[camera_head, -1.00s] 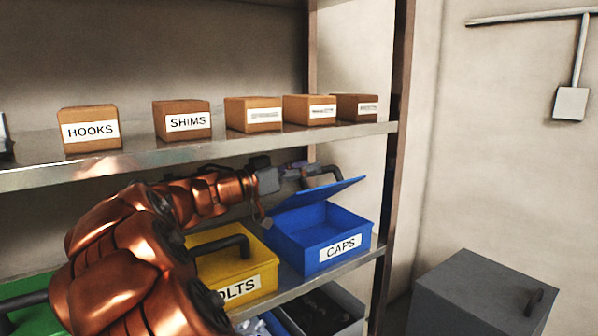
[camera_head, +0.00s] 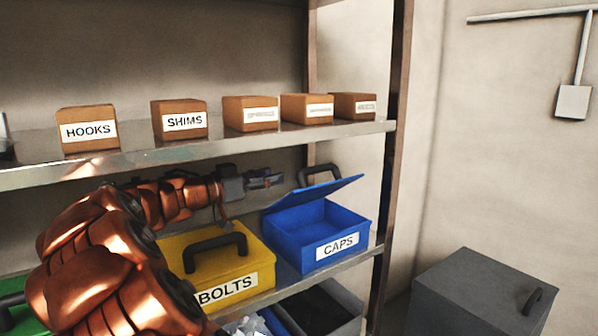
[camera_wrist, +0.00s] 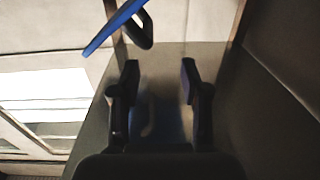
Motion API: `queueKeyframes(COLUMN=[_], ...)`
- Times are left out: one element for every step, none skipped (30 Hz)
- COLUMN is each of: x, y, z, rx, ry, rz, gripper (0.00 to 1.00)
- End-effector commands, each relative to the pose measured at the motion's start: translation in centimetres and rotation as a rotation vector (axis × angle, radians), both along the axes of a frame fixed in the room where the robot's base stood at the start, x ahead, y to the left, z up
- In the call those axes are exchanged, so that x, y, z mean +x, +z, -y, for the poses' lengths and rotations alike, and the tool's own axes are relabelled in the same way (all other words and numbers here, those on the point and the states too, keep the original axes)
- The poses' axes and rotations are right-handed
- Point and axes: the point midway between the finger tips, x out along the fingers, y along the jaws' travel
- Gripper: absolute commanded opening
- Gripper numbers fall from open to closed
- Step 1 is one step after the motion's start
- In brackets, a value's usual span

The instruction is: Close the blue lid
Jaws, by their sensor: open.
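The blue box (camera_head: 318,240) labelled CAPS stands on the lower shelf.
A yellow BOLTS box (camera_head: 220,262) with a handle stands closed left of the blue box. The upper shelf (camera_head: 230,143) with several cardboard boxes runs above my arm. A shelf post (camera_head: 393,130) is at the right. A grey cabinet (camera_head: 480,295) stands beyond it.

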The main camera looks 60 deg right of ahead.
Motion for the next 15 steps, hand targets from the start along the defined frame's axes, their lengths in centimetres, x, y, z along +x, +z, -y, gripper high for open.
queueKeyframes(x=[-0.8,-1.1,-1.6,-1.8,-2.0,-2.2,-2.4,-2.6,-2.8,-3.0,-3.3,-3.6,-3.8,-4.0,-4.2], y=[0.1,0.1,0.0,0.0,0.0,0.0,0.0,0.0,0.0,0.0,0.0,0.0,0.0,0.0,0.0], z=[0.0,0.0,0.1,0.2,0.3,0.6,0.8,1.1,1.5,1.9,2.3,2.8,3.2,3.6,4.1], rx=[0.004,0.006,0.007,0.008,0.008,0.008,0.008,0.008,0.009,0.009,0.008,0.008,0.009,0.009,0.01], ry=[-0.019,-0.029,-0.039,-0.044,-0.048,-0.05,-0.051,-0.051,-0.052,-0.052,-0.053,-0.052,-0.051,-0.05,-0.05], rz=[-0.004,-0.006,-0.007,-0.009,-0.01,-0.01,-0.01,-0.01,-0.01,-0.01,-0.01,-0.01,-0.011,-0.011,-0.011], gripper=[0.46,0.46,0.46,0.46,0.46,0.46,0.46,0.46,0.46,0.46,0.46,0.46,0.46,0.46,0.46])
